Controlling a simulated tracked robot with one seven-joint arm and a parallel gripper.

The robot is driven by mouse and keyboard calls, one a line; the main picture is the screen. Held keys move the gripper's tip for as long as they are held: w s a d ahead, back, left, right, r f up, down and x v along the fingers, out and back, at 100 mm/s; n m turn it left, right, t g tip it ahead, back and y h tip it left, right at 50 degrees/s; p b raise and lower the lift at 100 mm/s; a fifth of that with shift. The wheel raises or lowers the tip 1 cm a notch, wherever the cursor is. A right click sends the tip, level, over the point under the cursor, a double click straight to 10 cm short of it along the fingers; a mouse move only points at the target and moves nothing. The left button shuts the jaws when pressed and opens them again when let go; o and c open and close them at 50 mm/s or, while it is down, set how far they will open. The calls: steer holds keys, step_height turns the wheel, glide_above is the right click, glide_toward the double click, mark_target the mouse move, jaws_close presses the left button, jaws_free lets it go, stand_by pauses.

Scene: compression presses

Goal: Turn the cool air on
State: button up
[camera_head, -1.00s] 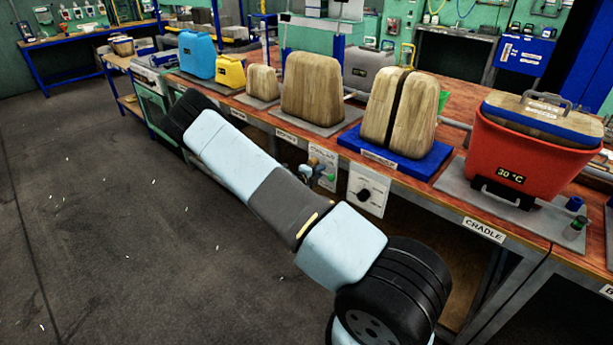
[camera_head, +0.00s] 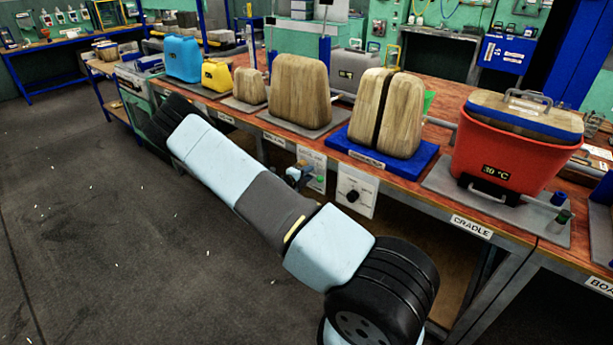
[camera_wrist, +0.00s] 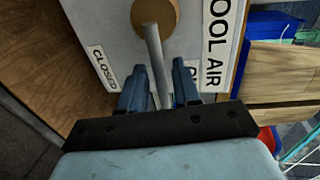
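The cool air panel is a white plate (camera_wrist: 108,35) with COOL AIR and CLOSED labels in the wrist view. A round tan hub (camera_wrist: 155,12) on it carries a grey metal lever (camera_wrist: 158,62). My gripper (camera_wrist: 160,72) has two blue fingers, one on each side of the lever, with a narrow gap visible beside it. Part of a label is hidden behind the right finger. In the head view the small cool air panel (camera_head: 317,160) hangs on the bench front, partly covered by small parts beside my arm.
A dial panel (camera_head: 356,191) hangs right of the cool air panel. A red container (camera_head: 540,150) reading 30 °C stands on the bench above the CRADLE label. Wooden blocks (camera_head: 300,90) and blue and yellow canisters (camera_head: 183,58) line the bench. The floor at left is clear.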

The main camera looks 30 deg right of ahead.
steer(key=v, duration=1.3)
steer(key=shift+s+a, duration=0.1)
steer(key=s+r+m+g+y, duration=0.35)
steer(key=s+r+m, duration=0.35)
steer(key=r+m, duration=0.55)
steer(key=s+r+m+g+y, duration=0.35)
steer(key=s+r+m, duration=0.45)
steer(key=r+m, duration=0.45)
steer(key=s+a+r+m+t+y, duration=0.3)
steer(key=s+r+m, duration=0.5)
steer(key=s, duration=0.3)
steer(key=s+a+r+m+t+y, duration=0.3)
steer(key=s+a+r+m+y, duration=0.1)
steer(key=s+r+m, duration=0.4)
step_height(320, 180, up, 2)
steer(key=s+a, duration=0.1)
steer(key=s, duration=0.1)
steer(key=shift+s+a+r, duration=0.25)
steer(key=shift+s, duration=0.15)
